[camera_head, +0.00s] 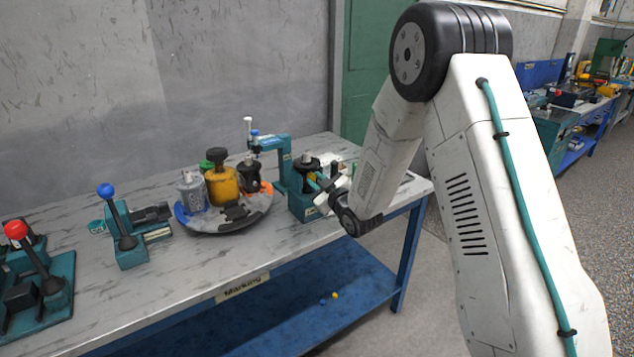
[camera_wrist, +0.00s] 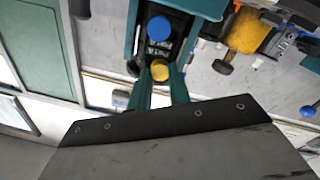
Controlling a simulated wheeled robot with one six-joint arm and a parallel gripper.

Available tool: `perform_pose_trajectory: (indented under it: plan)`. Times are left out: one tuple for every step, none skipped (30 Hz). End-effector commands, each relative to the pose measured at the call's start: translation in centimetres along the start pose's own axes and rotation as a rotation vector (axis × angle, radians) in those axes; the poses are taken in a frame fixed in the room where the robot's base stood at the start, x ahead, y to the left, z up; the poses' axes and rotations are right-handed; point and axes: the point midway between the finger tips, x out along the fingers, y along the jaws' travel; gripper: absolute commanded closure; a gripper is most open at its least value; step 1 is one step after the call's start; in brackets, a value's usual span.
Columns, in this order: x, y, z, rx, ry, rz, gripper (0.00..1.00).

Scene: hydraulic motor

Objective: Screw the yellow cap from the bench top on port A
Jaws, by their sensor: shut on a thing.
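My gripper (camera_wrist: 160,82) has teal fingers shut on the yellow cap (camera_wrist: 160,70) in the wrist view. The cap is at the near end of the dark hydraulic motor (camera_wrist: 150,50), seated in a teal fixture. I cannot tell whether it touches the port, which is hidden behind it. A blue cap (camera_wrist: 159,28) sits on the motor farther up, with small white markings beside it that I cannot read. In the head view my gripper (camera_head: 322,187) is at the right side of the teal fixture (camera_head: 302,206) holding the motor (camera_head: 307,165). The yellow cap is not distinguishable there.
A round tray (camera_head: 205,224) with yellow, grey and black containers stands left of the fixture. A teal post (camera_head: 284,165) with an overhanging arm rises behind it. Levers with blue (camera_head: 106,190) and red (camera_head: 16,230) knobs stand farther left. The bench front edge is close.

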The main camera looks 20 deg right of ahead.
Motion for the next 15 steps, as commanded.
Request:
perform_pose_trajectory:
  plan:
    - [0.02, 0.00, -0.01, 0.066, 0.000, 0.000, 1.00]
    - [0.03, 0.00, 0.00, 0.107, 0.000, 0.000, 1.00]
    - [0.04, 0.00, 0.00, 0.156, 0.000, 0.000, 1.00]
    - [0.05, 0.00, -0.01, 0.186, 0.000, 0.000, 1.00]
    - [0.05, 0.00, 0.00, 0.211, 0.000, 0.000, 1.00]
    - [0.06, 0.00, 0.00, 0.235, 0.000, 0.000, 1.00]
    - [0.06, 0.00, -0.01, 0.246, 0.000, 0.000, 1.00]
    - [0.06, 0.00, 0.00, 0.254, 0.000, 0.000, 1.00]
    - [0.06, 0.00, 0.00, 0.259, 0.000, 0.000, 1.00]
    - [0.06, 0.00, 0.00, 0.259, 0.000, 0.000, 1.00]
    - [0.06, 0.00, 0.00, 0.258, 0.000, 0.000, 1.00]
    - [0.06, 0.00, 0.00, 0.258, 0.000, 0.000, 1.00]
    - [0.06, 0.00, 0.00, 0.257, 0.000, 0.000, 1.00]
    - [0.06, 0.00, 0.00, 0.257, 0.000, 0.000, 1.00]
    - [0.06, 0.00, 0.00, 0.258, 0.000, 0.000, 1.00]
